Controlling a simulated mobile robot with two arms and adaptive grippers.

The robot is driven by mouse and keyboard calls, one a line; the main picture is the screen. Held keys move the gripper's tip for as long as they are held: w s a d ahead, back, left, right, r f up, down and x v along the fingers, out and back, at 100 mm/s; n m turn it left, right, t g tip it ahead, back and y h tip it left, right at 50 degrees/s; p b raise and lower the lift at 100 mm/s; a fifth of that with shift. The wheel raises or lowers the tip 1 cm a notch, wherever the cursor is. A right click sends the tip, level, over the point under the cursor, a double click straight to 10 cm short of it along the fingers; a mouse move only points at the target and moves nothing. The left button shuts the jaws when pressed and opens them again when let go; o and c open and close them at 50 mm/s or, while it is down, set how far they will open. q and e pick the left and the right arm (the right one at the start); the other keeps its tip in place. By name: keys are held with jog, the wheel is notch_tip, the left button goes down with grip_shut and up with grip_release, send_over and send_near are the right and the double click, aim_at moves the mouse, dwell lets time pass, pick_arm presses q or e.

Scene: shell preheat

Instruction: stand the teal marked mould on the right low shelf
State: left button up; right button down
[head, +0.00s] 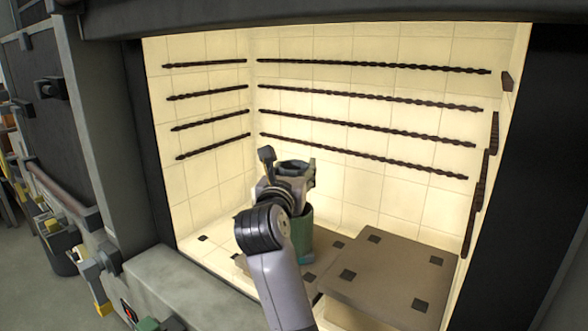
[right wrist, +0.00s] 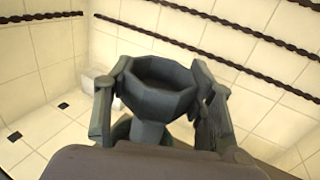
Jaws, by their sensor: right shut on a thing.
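My right gripper (head: 287,175) is inside the lit chamber, shut on the dark grey cup-shaped top of the mould. In the right wrist view the mould's open, many-sided cup (right wrist: 158,85) sits between the two fingers (right wrist: 160,105). In the head view the mould's grey-green body (head: 301,232) shows below the gripper, partly behind my arm, with a teal mark near its foot. It looks upright. I cannot tell whether its foot touches the slab below. The right low shelf (head: 392,278) is a brown-grey slab to its right, with nothing on it. My left gripper is not in view.
A second low slab (head: 327,248) lies left of the right shelf, behind and beneath the mould. Dark twisted rods (head: 370,95) run along the pale tiled walls above. The chamber's dark right frame (head: 520,180) and grey front sill (head: 180,285) bound the opening.

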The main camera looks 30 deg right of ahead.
jog(key=shift+r, duration=0.1)
jog(key=c, duration=1.2)
grip_release()
jog(key=shift+f, duration=0.25)
jog(key=o, duration=0.5)
jog(key=shift+r, duration=0.1)
